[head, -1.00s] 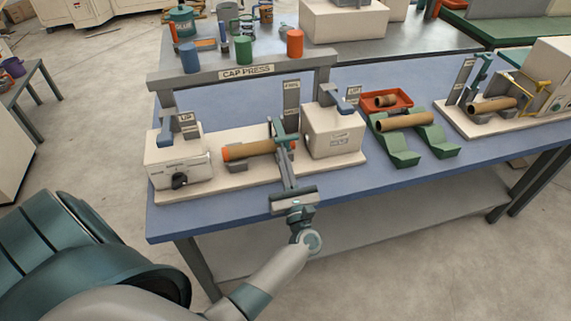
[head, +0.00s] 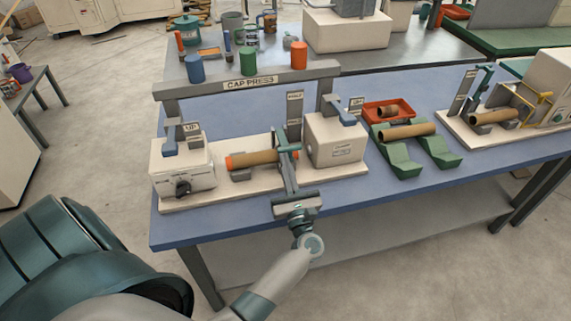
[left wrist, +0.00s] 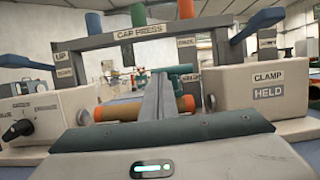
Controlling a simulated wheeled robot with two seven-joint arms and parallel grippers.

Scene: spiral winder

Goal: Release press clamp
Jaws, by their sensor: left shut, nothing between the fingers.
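The cap press, with its grey crossbar (head: 250,83), stands on the blue table. A brown tube (head: 260,157) with orange ends lies across its bed. The cream clamp box (head: 335,139) is to its right, with a blue lever (head: 345,115) on top. In the left wrist view, the clamp box (left wrist: 268,97) reads CLAMP and HELD, and the blue lever (left wrist: 246,25) stands above it. My left gripper (head: 285,155) is shut and empty, in front of the tube and left of the clamp box. It also shows in the left wrist view (left wrist: 159,92). A teal part (left wrist: 186,77) lies behind the fingers.
A box with a black knob (head: 183,188) stands at the press's left. An orange tray (head: 388,112) and green cradles (head: 405,166) holding a tube are to the right, before another station (head: 490,125). Blue, green and orange cylinders rise above the crossbar.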

